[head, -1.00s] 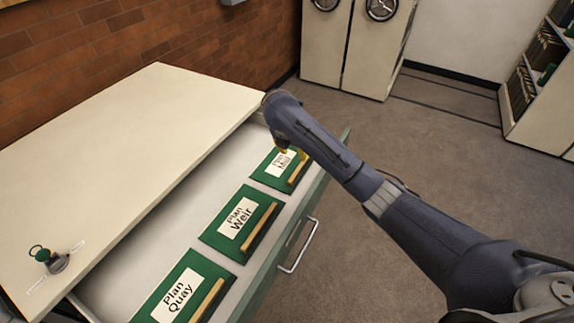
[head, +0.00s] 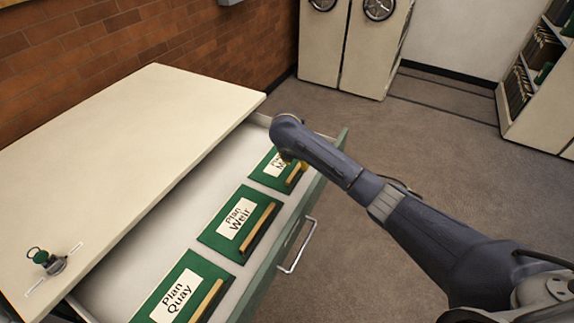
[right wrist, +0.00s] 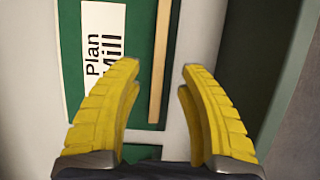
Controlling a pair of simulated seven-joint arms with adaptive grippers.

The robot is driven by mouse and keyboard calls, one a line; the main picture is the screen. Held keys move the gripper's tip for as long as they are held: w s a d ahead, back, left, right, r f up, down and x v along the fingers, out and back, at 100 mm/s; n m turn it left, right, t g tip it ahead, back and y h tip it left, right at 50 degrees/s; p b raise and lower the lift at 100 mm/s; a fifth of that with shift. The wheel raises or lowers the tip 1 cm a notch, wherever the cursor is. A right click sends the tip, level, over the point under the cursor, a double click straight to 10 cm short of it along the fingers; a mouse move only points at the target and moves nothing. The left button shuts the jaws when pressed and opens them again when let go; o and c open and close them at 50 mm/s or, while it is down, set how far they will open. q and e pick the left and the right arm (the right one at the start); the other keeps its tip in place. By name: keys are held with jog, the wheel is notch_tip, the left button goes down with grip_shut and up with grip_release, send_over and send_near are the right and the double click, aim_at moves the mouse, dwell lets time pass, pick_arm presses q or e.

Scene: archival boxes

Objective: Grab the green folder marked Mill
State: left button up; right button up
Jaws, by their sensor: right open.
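The green folder marked Plan Mill (head: 266,178) lies flat at the far end of the open drawer. A pale wooden strip (head: 293,175) runs along its right side. My right gripper (head: 291,160) is over this folder, its yellow fingers partly hidden by my arm. In the right wrist view the folder (right wrist: 72,60) shows its white label, and the wooden strip (right wrist: 160,60) lies between the open, empty fingers (right wrist: 160,66). Contact with the strip cannot be told. My left gripper is not in view.
Green folders marked Plan Weir (head: 250,225) and Plan Quay (head: 190,270) lie nearer in the same drawer. The drawer's green front (head: 322,185) stands just right of the folders.

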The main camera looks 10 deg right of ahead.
aim_at(299, 165)
jog(key=shift+x, duration=2.35)
jog(key=shift+w, duration=0.15)
grip_shut()
jog(key=shift+r, duration=0.1)
